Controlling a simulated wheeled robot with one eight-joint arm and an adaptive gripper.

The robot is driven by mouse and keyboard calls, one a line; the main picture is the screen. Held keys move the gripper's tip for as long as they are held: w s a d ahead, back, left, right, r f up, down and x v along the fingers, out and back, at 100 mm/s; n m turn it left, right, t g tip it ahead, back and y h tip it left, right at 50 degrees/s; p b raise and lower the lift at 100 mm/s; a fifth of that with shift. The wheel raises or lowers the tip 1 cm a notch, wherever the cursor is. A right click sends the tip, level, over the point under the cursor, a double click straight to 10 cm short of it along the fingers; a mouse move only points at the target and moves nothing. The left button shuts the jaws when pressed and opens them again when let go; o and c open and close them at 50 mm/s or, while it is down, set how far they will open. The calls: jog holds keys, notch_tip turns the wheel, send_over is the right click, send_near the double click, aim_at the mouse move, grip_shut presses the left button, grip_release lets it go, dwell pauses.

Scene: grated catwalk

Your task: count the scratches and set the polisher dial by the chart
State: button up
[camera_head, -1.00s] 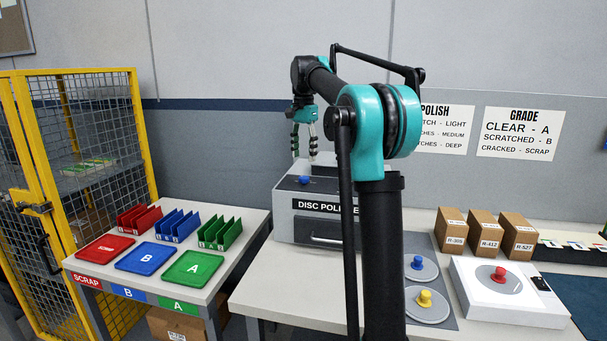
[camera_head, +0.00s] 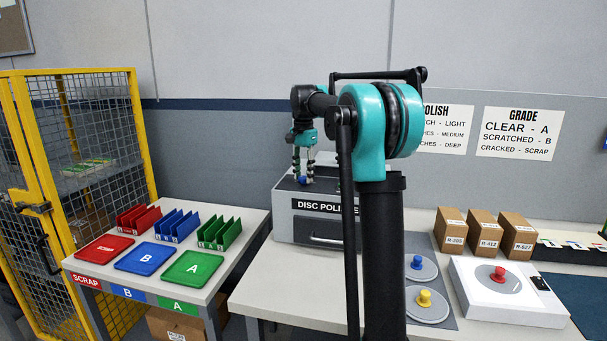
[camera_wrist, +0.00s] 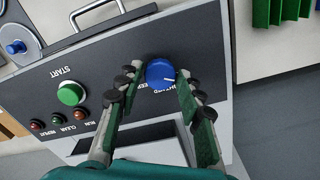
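The disc polisher (camera_head: 308,230) is a grey box with a dark sloped top on the bench. Its blue dial (camera_wrist: 160,73) has a white pointer mark toward the lower right in the wrist view; lettering beside it is partly covered. My gripper (camera_head: 304,177) points down at the dial, which also shows in the head view (camera_head: 304,181). Its fingers (camera_wrist: 154,80) are spread on both sides of the dial, with a gap visible on the left; contact on the right is unclear. The POLISH chart (camera_head: 446,130) is partly hidden by my arm. No scratches can be made out.
A green START button (camera_wrist: 70,93) and small lamps sit beside the dial. Blue-knobbed (camera_head: 420,268) and yellow-knobbed (camera_head: 427,305) discs lie on a grey mat; a red-knobbed disc (camera_head: 499,278) sits on a white unit. Trays and racks fill the left table (camera_head: 225,277).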

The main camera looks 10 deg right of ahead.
jog(key=c, duration=0.7)
jog(key=shift+m, duration=0.3)
jog(key=m, duration=0.3)
jog(key=shift+m, duration=2.2)
jog(key=o, duration=1.2)
